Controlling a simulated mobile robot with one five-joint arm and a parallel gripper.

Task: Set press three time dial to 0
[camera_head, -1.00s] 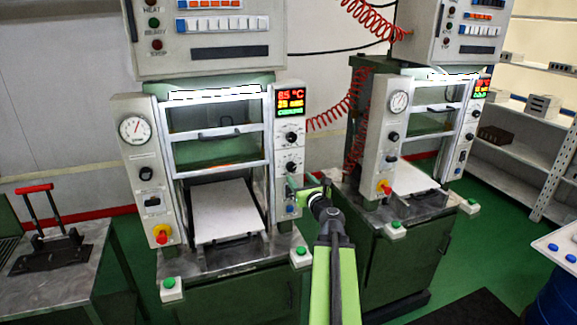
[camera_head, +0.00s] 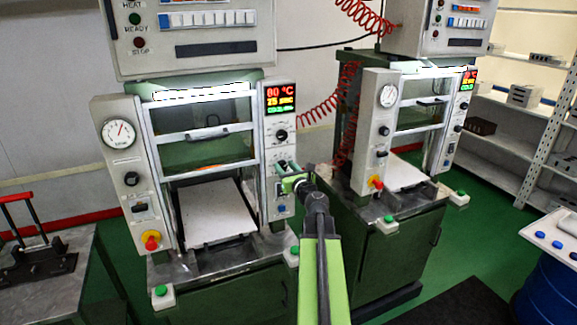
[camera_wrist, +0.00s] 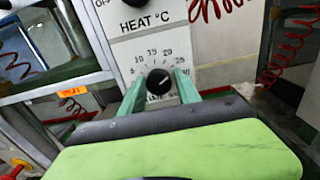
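A black time dial (camera_wrist: 159,82) sits on the grey right-hand panel (camera_head: 280,150) of the nearer press. Numbers from 5 upward arc over it in the wrist view. Its pointer mark is faint, seeming to slant to the upper right. My gripper (camera_wrist: 160,80) has its two green fingers on either side of the dial, with small gaps showing, so it looks open around it. In the head view my gripper (camera_head: 287,176) is at that panel's lower part and partly hides the dial. The display (camera_head: 280,97) appears to read 80 °C and 25 sec. I see no press number.
The heat knob (camera_head: 281,135) is above, close to my fingers. A blue button (camera_head: 281,208) is below. A second press (camera_head: 395,140) stands to the right, with a red coiled hose (camera_head: 335,105) between. A white platen (camera_head: 215,212) lies in the nearer press.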

